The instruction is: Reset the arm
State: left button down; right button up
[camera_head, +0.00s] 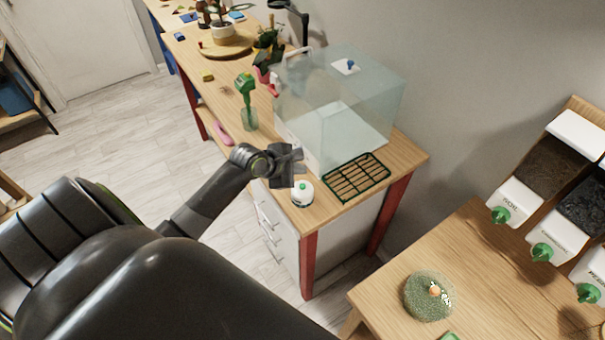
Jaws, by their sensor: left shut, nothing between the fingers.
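My left arm comes in from the lower left. Its gripper (290,165) is shut and empty, over the near end of the long wooden workbench. A clear glass tank (345,105) stands behind the gripper on the bench. My right gripper is not in view.
A green slatted rack (357,177) lies at the bench's near end. A green spray bottle (246,100) stands left of the tank. A side table (480,255) at right bears a round green mossy pad (428,297); dispensers (545,175) hang above it. Open floor (120,130) lies left.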

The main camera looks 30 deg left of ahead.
pick_arm(q)
jog(key=shift+r+p, duration=0.45)
jog(key=shift+r, duration=0.45)
